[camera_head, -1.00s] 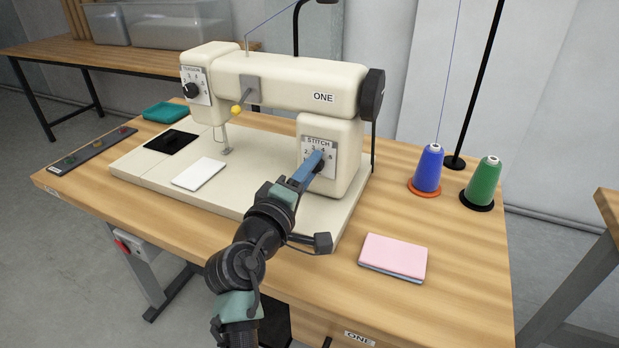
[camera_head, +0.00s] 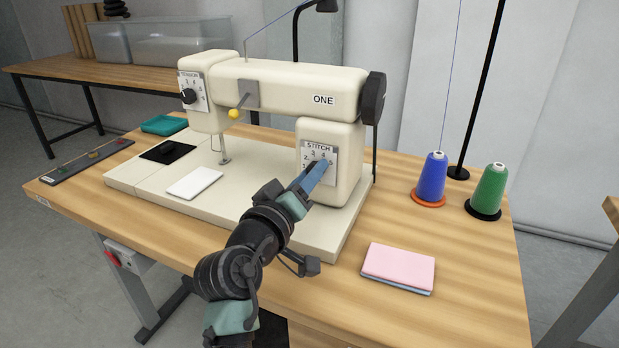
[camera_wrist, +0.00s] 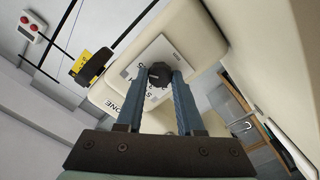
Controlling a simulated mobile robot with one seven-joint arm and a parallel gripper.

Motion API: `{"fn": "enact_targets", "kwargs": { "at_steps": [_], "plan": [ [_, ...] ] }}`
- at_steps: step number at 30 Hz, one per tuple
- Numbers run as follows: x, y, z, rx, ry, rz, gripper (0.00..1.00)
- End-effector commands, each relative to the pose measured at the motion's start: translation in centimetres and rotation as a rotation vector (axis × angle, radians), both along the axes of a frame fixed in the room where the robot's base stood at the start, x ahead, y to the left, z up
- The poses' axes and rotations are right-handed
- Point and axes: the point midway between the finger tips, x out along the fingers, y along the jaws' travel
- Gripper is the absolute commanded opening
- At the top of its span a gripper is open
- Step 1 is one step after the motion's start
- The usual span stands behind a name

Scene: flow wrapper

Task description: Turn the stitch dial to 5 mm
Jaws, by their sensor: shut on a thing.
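The cream sewing machine (camera_head: 285,84) stands on the wooden table. Its stitch plate (camera_head: 319,148), marked with numbers, is on the front of the right-hand column. My gripper (camera_head: 322,165) reaches the plate from the front, its blue fingers over the dial. In the wrist view the black stitch dial (camera_wrist: 159,74) sits between the two fingertips of my gripper (camera_wrist: 162,80), which are shut on it. The plate (camera_wrist: 150,58) looks tilted there. The fingers hide much of the dial in the head view, and I cannot read which number it points to.
The tension dial (camera_head: 188,96) is on the machine's left head. A pink cloth stack (camera_head: 398,265) lies at the right. A blue spool (camera_head: 432,178) and a green spool (camera_head: 487,190) stand behind it. A white pad (camera_head: 194,183) lies on the machine bed.

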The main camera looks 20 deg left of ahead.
Motion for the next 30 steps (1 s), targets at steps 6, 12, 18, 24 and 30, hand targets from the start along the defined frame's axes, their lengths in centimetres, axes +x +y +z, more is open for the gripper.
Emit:
{"fn": "enact_targets", "kwargs": {
  "at_steps": [6,12,18,24,30],
  "plan": [
    [-0.02,0.01,-0.13,0.007,0.003,0.0,0.0],
    [-0.02,0.0,-0.13,0.006,0.003,0.0,0.0],
    [-0.01,0.01,-0.08,0.006,0.002,-0.001,0.67],
    [-0.01,0.0,-0.04,0.006,0.001,0.0,0.67],
    [-0.91,0.08,0.0,0.005,0.001,0.001,0.67]
  ]
}}
